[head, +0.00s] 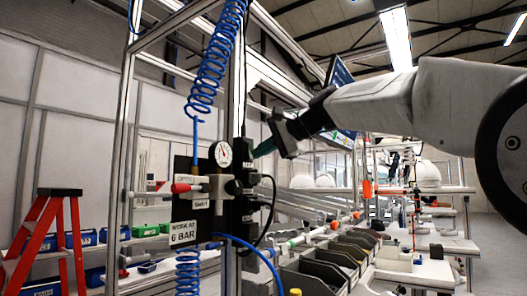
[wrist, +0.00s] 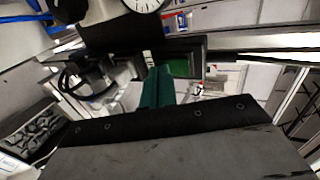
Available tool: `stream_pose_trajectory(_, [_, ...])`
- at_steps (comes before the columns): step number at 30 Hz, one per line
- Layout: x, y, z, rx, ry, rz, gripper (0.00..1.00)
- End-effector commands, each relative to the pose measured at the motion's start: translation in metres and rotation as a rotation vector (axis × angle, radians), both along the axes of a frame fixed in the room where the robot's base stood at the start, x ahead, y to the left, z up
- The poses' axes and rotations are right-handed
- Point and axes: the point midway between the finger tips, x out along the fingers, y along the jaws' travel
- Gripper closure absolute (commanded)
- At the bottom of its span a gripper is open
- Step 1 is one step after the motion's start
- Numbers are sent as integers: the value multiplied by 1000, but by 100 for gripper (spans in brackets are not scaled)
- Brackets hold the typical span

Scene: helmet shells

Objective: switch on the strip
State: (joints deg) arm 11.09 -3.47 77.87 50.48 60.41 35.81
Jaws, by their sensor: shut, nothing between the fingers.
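A black strip (head: 243,192) stands upright on the front post, with a dark cable looping off its right side. My gripper (head: 257,153) comes in from the right. Its teal fingertips are near the upper part of the strip; I cannot tell whether they touch it. In the wrist view the teal fingers of my gripper (wrist: 165,80) are together, with nothing between them. Behind them is a dark housing with a green face (wrist: 185,56); I cannot tell if this is the strip's switch. The fingers hide part of it.
A pressure gauge (head: 221,153), a red-handled valve (head: 187,187) and a "WORK AT 6 BAR" sign (head: 184,232) are left of the strip. A coiled blue hose (head: 208,75) hangs above them. Grey bins (head: 305,283) stand below right. A red stepladder (head: 45,240) is far left.

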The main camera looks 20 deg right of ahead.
Motion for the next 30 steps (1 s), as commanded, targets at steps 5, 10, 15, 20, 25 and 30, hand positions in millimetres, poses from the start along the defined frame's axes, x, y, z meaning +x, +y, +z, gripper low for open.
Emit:
stream_pose_trajectory(5, [4, 3, -3, 0, 0, 1, 100])
stream_pose_trajectory(10, [4, 3, -2, 0, 2, 1, 100])
stream_pose_trajectory(15, [4, 4, 3, 1, -1, 1, 100])
stream_pose_trajectory(20, [4, 4, 14, 3, -8, 0, 100])
stream_pose_trajectory(25, [4, 4, 16, 4, -5, 0, 100])
stream_pose_trajectory(30, [4, 4, 16, 3, -5, 1, 100])
